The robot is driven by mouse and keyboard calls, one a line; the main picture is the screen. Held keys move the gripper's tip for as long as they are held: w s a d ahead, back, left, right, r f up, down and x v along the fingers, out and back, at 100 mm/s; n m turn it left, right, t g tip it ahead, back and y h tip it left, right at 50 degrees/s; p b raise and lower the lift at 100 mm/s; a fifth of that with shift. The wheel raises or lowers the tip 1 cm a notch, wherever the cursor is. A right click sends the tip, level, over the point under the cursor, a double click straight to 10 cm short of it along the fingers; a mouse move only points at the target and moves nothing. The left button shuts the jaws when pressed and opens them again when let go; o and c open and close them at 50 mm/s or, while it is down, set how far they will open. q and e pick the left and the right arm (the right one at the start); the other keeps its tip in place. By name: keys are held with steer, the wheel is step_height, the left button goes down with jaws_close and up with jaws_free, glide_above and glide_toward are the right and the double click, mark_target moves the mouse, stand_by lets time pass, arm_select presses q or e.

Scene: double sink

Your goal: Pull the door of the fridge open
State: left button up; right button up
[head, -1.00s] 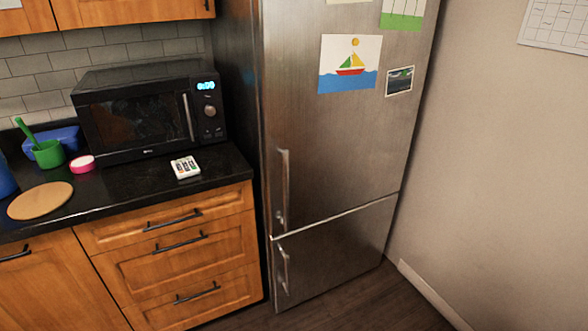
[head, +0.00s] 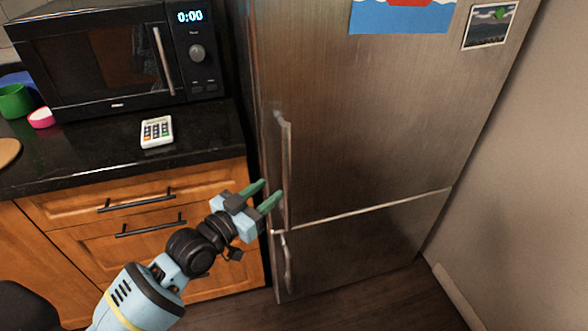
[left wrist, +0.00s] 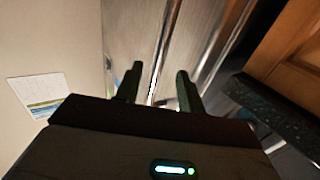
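The fridge (head: 370,120) is a tall brushed-steel one with an upper door and a lower door, both closed. The upper door's long vertical handle (head: 286,165) is on its left side, and the lower door's shorter handle (head: 286,262) is below it. My left gripper (head: 272,188) is open, its green fingers pointing at the lower part of the upper handle. The fingers look close to it, but I cannot tell whether they touch it. In the left wrist view the two fingers (left wrist: 158,80) are apart, with the steel front (left wrist: 205,35) beyond. My right gripper is out of view.
The black counter (head: 200,140) with wooden drawers stands left of the fridge, holding a microwave (head: 95,60) and a calculator-like device (head: 157,132). A plain wall (head: 520,170) is close on the right. Dark floor (head: 390,295) is clear before the fridge.

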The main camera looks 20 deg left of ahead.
mark_target(284, 178)
arm_select(q)
steer(key=shift+x, duration=3.7)
steer(key=shift+d, duration=0.1)
jaws_close()
